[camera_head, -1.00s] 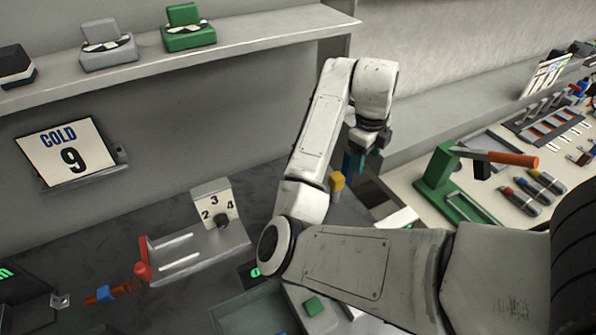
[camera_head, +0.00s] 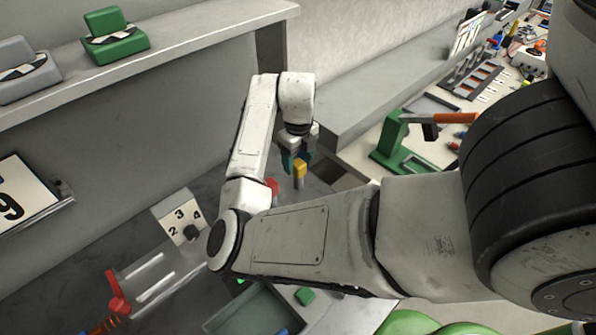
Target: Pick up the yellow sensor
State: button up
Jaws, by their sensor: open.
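The yellow sensor (camera_head: 299,172) is a small yellow block on the dark workbench, in the middle of the picture. My gripper (camera_head: 297,160) points down at the end of the white arm, with teal on its fingers. It is open. The sensor shows right at the fingertips, overlapping them in the picture. I cannot tell whether it stands between the fingers or just in front of them, or whether they touch it. The sensor's lower end is hard to make out.
A red part (camera_head: 271,187) shows just left of the sensor, partly behind my arm. A dial box (camera_head: 178,214) and a red-handled fixture (camera_head: 117,292) stand at lower left. A tray (camera_head: 225,318) lies below my arm. A green press (camera_head: 392,150) stands on the right bench.

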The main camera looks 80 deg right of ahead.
jog(key=shift+f, duration=1.3)
jog(key=shift+c, duration=0.4)
jog(key=c, duration=1)
jog(key=shift+r, duration=0.1)
